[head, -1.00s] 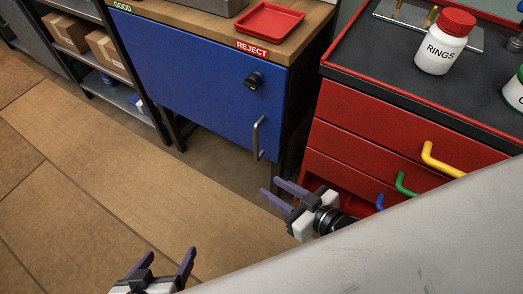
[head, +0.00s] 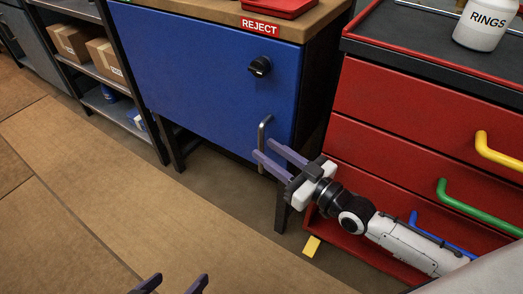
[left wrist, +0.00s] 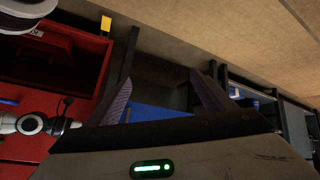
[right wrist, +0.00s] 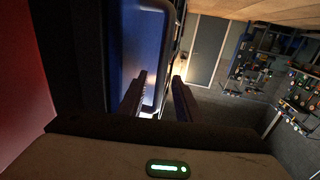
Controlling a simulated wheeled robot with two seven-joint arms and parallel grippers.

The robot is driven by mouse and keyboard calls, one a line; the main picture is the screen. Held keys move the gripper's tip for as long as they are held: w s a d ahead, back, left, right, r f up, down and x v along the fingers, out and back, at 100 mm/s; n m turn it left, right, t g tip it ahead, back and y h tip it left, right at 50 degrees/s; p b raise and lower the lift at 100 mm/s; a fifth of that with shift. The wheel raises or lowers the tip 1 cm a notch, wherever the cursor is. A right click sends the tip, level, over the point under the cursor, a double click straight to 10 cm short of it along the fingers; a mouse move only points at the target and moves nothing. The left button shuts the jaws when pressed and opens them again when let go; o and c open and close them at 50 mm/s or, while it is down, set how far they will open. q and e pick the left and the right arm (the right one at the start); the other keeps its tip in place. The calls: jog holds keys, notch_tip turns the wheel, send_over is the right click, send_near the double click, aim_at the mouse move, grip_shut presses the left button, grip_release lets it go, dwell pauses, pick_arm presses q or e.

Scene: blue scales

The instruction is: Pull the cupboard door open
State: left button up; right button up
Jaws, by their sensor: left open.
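The blue cupboard door (head: 200,75) is shut under a wooden top in the head view. It has a vertical grey bar handle (head: 264,131) near its right edge and a black knob (head: 259,67) above that. My right gripper (head: 262,149) is open, its purple fingertips overlapping the lower part of the handle in the head view; I cannot tell whether they are around it or in front of it. In the right wrist view its fingers (right wrist: 160,77) are apart beside the blue door. My left gripper (head: 178,280) is open and empty, low at the bottom edge.
A red drawer unit (head: 400,130) with yellow, green and blue handles stands close to the right of the cupboard. A yellow piece (head: 311,246) lies on the floor by it. A shelf (head: 110,110) with boxes stands left.

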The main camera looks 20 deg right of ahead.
aim_at(263, 149)
jog(key=shift+b+x, duration=0.3)
jog(key=shift+x, duration=1.3)
jog(key=shift+c, duration=0.4)
grip_shut()
